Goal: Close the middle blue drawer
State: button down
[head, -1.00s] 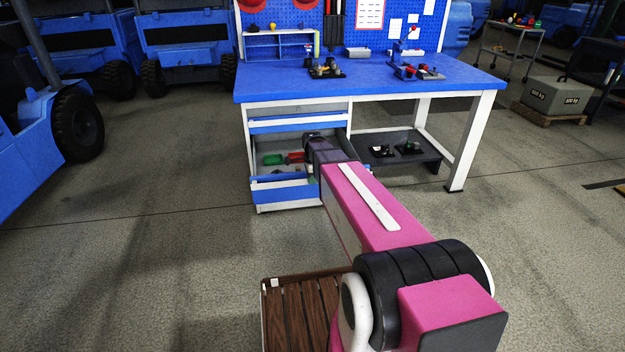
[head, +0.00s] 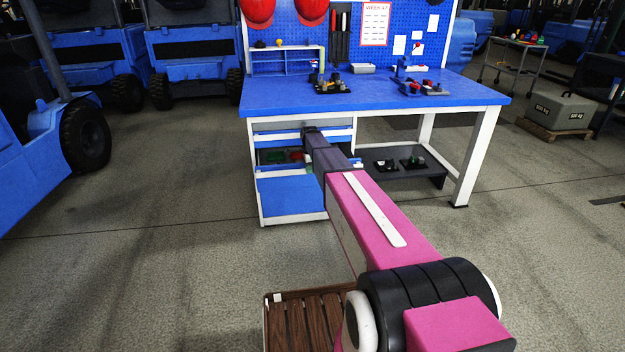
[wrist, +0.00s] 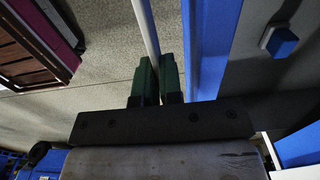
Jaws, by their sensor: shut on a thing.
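The middle blue drawer (head: 285,184) is partly open in the cabinet under the left side of the workbench. A narrow band of its inside shows in the head view, with green and red items in it. In the wrist view, the green fingers of my gripper (wrist: 159,78) are shut on the pale drawer handle (wrist: 146,28). The blue drawer front (wrist: 206,45) runs just right of the fingers, and the grey drawer inside with a small blue item (wrist: 281,42) lies beyond it. My arm hides the drawer's right end in the head view.
The blue workbench top (head: 380,97) overhangs the cabinet and holds several tools and fixtures. The floor in front is clear. A forklift (head: 65,130) stands at left.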

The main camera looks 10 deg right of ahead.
jog(key=w, duration=1)
jog(key=c, duration=1.3)
grip_release()
jog(key=shift+s, duration=0.1)
notch_tip(320, 180, up, 11)
jog(key=shift+f, duration=0.1)
